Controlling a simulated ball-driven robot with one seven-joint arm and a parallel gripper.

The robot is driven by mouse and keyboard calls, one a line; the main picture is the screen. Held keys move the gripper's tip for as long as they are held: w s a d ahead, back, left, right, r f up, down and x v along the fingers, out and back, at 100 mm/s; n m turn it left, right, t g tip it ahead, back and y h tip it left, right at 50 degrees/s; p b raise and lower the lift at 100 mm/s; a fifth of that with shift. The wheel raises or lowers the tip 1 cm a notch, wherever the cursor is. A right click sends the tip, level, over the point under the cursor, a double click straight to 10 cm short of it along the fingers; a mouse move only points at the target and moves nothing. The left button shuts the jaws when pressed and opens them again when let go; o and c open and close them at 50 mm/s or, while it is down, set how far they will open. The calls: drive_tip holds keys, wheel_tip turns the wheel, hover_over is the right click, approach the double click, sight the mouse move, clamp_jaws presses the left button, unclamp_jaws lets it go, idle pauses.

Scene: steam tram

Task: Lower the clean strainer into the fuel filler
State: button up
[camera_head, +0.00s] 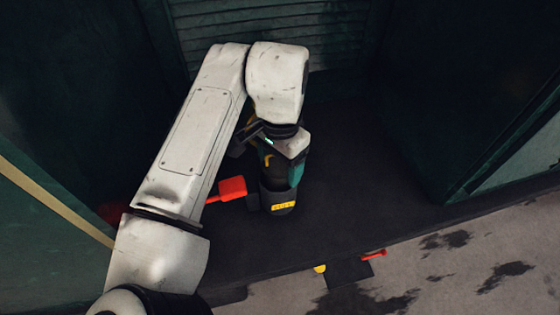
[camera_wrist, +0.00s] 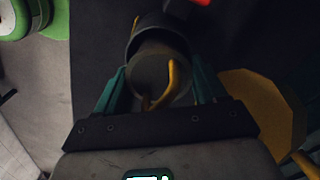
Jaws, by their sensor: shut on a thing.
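The strainer (camera_wrist: 154,75) is a dark cylinder with a yellow bent handle (camera_wrist: 172,82). My gripper (camera_wrist: 158,88) has teal fingers, one on each side of it, and is shut on the strainer. The fuel filler (camera_wrist: 150,22) appears as a wider dark round collar just beyond the strainer. In the head view the filler (camera_head: 280,208) is a dark upright stub with a yellow label, directly under my gripper (camera_head: 281,172). The strainer's lower end overlaps the collar; how deep it sits is hidden. In the head view my fingers mostly hide the strainer.
A red flat piece (camera_head: 232,187) sticks out left of the filler. An ochre round piece (camera_wrist: 262,105) lies right of my gripper in the wrist view. Small red (camera_head: 374,254) and yellow (camera_head: 320,268) pieces are at the dark floor's front edge. Floor right of the filler is clear.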

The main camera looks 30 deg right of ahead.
drive_tip(key=shift+f, duration=0.15)
drive_tip(key=shift+f+b, duration=0.35)
drive_tip(key=shift+f, duration=0.05)
drive_tip(key=shift+r, duration=0.15)
drive_tip(key=o, duration=1.1)
drive_tip(key=shift+f, duration=0.2)
drive_tip(key=shift+s, duration=0.1)
drive_tip(key=shift+c, duration=0.6)
drive_tip(key=shift+o, duration=0.6)
